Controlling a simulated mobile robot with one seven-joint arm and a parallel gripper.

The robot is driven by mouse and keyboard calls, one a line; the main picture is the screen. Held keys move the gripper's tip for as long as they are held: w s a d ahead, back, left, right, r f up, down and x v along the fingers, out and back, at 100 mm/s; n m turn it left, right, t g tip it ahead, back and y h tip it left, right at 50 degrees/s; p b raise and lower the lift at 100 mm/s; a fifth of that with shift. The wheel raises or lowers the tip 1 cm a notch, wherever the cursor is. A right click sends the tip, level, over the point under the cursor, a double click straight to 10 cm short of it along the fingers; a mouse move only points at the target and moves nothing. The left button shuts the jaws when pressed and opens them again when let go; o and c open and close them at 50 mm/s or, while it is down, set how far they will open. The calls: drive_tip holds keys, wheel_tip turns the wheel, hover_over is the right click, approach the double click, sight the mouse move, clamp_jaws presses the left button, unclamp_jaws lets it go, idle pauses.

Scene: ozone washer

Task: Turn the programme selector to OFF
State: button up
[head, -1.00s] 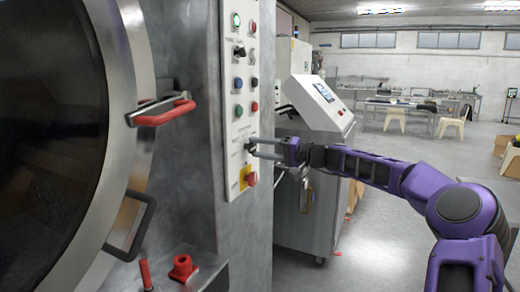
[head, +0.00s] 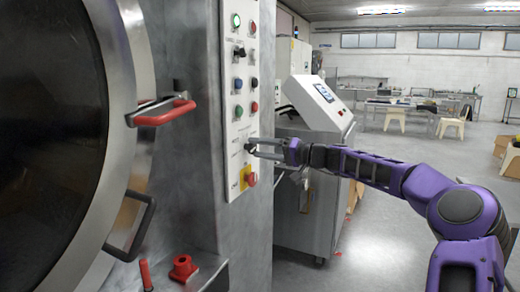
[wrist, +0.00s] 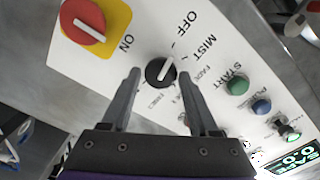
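The programme selector (wrist: 160,71) is a round black knob with a pale pointer line on the white panel in the wrist view. Its pointer leans up and to the right, towards the OFF and MIST labels; I cannot tell exactly which mark it meets. The OFF label (wrist: 179,22) is printed above the knob, with MIST to its lower right. My gripper (wrist: 159,72) is open, one finger on each side of the knob, with narrow gaps visible. In the head view my gripper (head: 252,149) is at the panel, and the knob is largely hidden there.
A red rotary switch on a yellow plate (wrist: 118,17) is left of the selector. Green and blue buttons (wrist: 237,85) lie to its right. In the head view, the washer's round door (head: 125,80) with a red handle (head: 165,113) is left of the panel.

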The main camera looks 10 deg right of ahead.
drive_tip(key=shift+o, duration=1.1)
drive_tip(key=v, duration=1.7)
drive_tip(key=shift+s, duration=0.1)
